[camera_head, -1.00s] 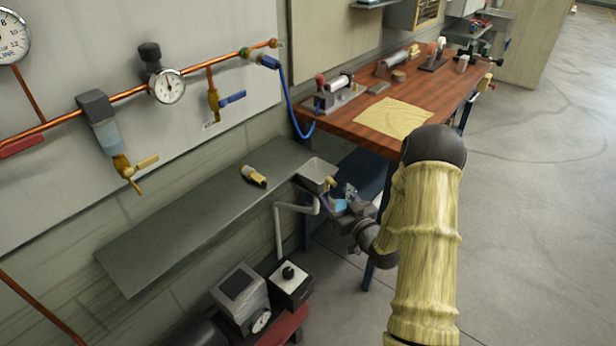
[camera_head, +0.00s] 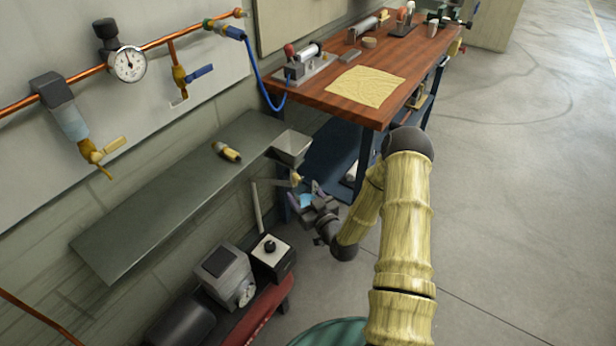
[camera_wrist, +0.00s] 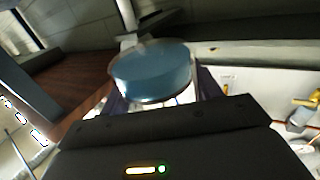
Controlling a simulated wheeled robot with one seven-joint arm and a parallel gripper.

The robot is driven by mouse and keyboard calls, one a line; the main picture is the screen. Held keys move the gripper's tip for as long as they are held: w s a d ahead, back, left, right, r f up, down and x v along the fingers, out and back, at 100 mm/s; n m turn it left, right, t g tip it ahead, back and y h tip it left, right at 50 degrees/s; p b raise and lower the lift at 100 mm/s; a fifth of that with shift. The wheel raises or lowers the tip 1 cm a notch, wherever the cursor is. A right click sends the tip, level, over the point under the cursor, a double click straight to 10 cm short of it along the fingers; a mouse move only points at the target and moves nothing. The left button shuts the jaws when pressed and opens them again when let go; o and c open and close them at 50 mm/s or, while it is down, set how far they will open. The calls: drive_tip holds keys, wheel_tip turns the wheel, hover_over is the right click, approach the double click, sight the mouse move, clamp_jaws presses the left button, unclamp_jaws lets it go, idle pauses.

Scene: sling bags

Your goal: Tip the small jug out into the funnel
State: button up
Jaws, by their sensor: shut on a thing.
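The small jug (camera_head: 306,201) shows in the head view as a small pale-blue shape between the jaws of my gripper (camera_head: 312,205). In the wrist view the jug (camera_wrist: 152,76) is a round, blue, see-through body just beyond the dark gripper housing. My gripper is shut on it. The grey, square-mouthed funnel (camera_head: 291,146) is at the right end of the wall shelf, with a brass fitting below it. In the head view the jug appears below and slightly right of the funnel, apart from it. I cannot tell the jug's tilt or its exact content.
The grey shelf (camera_head: 165,205) carries a brass-and-black fitting (camera_head: 227,152). The wooden bench (camera_head: 325,97) stands behind, holding a yellow cloth (camera_head: 366,86) and tools. Boxed instruments (camera_head: 225,272) stand below the shelf. Copper pipes run along the wall. Floor at right is clear.

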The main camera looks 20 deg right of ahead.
wheel_tip(320, 180, down, 8)
drive_tip(key=s+a+m+h, duration=0.1)
drive_tip(key=a+m+h, duration=0.1)
drive_tip(key=m+h, duration=0.1)
drive_tip(key=shift+s+a+r+t+h, duration=0.15)
drive_tip(key=shift+s+t+h, duration=0.15)
drive_tip(key=shift+h, duration=0.4)
drive_tip(key=shift+w, duration=0.2)
